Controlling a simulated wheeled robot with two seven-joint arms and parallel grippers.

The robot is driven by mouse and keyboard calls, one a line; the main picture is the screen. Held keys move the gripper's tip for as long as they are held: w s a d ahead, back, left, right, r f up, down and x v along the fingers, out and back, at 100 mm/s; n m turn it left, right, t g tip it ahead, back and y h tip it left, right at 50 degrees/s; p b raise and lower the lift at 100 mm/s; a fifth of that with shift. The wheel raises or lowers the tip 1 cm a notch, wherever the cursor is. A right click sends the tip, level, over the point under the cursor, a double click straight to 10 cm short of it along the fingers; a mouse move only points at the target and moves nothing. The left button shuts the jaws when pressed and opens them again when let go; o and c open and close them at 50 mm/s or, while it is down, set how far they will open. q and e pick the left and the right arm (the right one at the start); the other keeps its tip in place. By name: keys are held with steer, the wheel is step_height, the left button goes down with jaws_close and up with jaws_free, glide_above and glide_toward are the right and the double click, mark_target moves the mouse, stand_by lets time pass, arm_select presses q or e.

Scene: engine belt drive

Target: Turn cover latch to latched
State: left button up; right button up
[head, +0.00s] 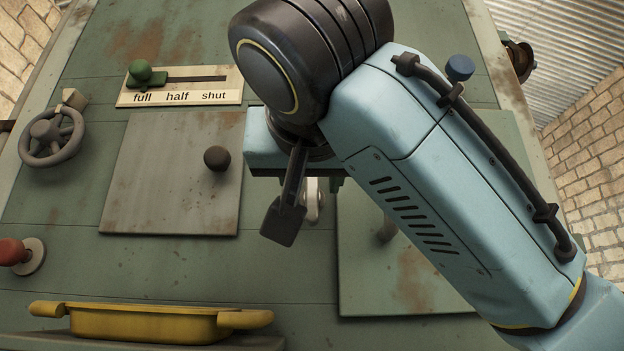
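A green machine front (60,230) fills the view. A small pale metal piece (313,204), possibly the cover latch, shows between the two panels; my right gripper partly hides it, so its setting cannot be read. My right gripper (290,218) is in front of the panel gap. One dark finger shows, pointing down just left of the pale piece; the other finger is not clearly visible. I cannot tell whether they touch. My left gripper is not in view.
A grey panel (150,180) with a dark knob (217,158) is at left; another panel (370,290) is partly behind my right arm. A green-knobbed lever (140,72) stands at "full". A handwheel (52,136), red button (14,252) and yellow tray (150,322) are nearby.

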steer(key=shift+w, duration=0.85)
steer(key=shift+c, duration=0.3)
jaws_close()
